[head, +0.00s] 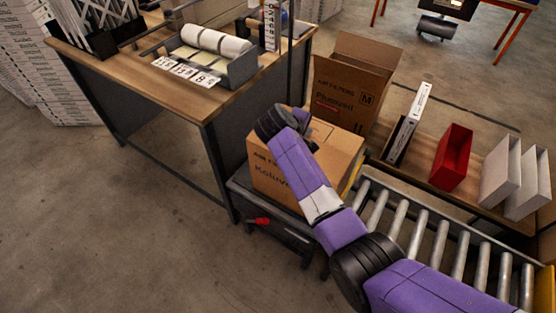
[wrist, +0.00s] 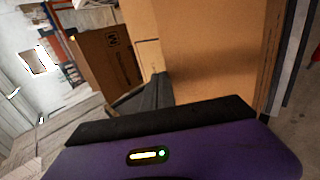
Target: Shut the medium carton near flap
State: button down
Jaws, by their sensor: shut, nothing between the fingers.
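A brown carton marked M (head: 340,100) stands at the back, with a raised flap (head: 370,52); it also shows in the wrist view (wrist: 105,58). A nearer brown carton (head: 270,178) with printed lettering stands on a dark low cart. My arm reaches across it and hides part of its top, so I cannot tell how all its flaps lie. In the wrist view my gripper (wrist: 155,95) is shut and empty, close beside a large cardboard face (wrist: 210,50). I cannot tell whether they touch. In the head view my wrist hides the fingers.
A workbench (head: 130,85) with a paper roll (head: 215,40) and number cards stands to the left. A roller conveyor (head: 440,240) runs at the right. Behind it a wooden shelf holds a red bin (head: 453,157) and white bins (head: 500,170). Floor at the lower left is clear.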

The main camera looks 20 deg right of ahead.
jog(key=shift+w+d+f, duration=0.1)
jog(key=shift+d+f, duration=0.05)
jog(key=shift+f, duration=0.1)
jog(key=shift+r, duration=0.2)
dwell(0.4)
